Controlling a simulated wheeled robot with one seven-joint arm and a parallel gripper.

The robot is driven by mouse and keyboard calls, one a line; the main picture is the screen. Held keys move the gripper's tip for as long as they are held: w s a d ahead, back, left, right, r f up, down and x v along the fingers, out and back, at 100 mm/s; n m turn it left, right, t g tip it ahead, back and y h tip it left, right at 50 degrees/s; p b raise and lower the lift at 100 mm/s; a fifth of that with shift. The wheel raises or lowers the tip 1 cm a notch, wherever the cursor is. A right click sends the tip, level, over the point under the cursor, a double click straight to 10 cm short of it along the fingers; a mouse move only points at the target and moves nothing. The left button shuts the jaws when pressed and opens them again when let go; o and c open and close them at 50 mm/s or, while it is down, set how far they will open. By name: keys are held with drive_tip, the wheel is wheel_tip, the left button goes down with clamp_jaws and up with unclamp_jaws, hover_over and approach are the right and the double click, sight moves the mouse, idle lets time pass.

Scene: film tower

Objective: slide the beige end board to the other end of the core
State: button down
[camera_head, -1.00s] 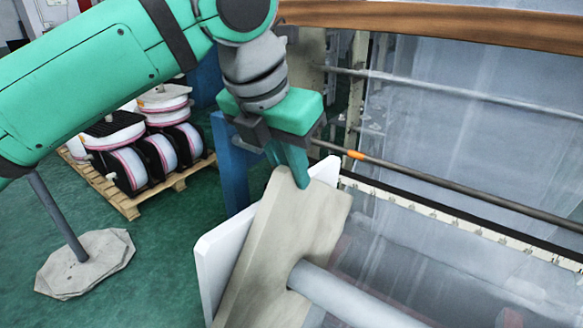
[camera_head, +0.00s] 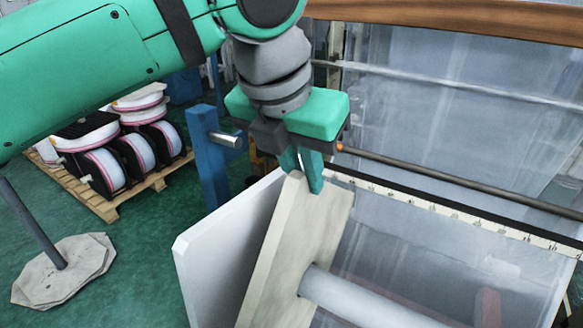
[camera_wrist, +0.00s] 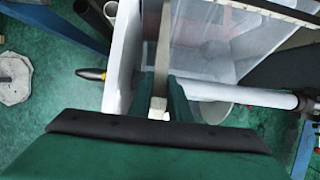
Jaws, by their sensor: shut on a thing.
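The beige end board (camera_head: 300,250) stands nearly upright around the grey core (camera_head: 360,300), with the core passing through it. My gripper (camera_head: 303,178) is shut on the board's top edge, with its two green fingers on either side. A white board (camera_head: 222,258) stands just left of the beige one. In the wrist view, the beige board (camera_wrist: 163,50) shows edge-on between my fingers, the white board (camera_wrist: 124,55) is to its left, and the core (camera_wrist: 245,95) runs off to the right. The board's lower part is out of the head view.
Clear film (camera_head: 440,250) lies right of the board, beside a pale marked strip (camera_head: 460,215). A dark rod (camera_head: 450,180) runs behind. A blue post (camera_head: 207,155) stands close at the left. A pallet of reels (camera_head: 110,195) and a pole base (camera_head: 65,268) are further left.

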drive_tip(key=s+d, duration=0.5)
drive_tip(key=d, duration=0.1)
drive_tip(key=shift+d, duration=0.15)
idle(0.5)
drive_tip(key=shift+w+f, duration=0.1)
drive_tip(key=shift+w, duration=0.05)
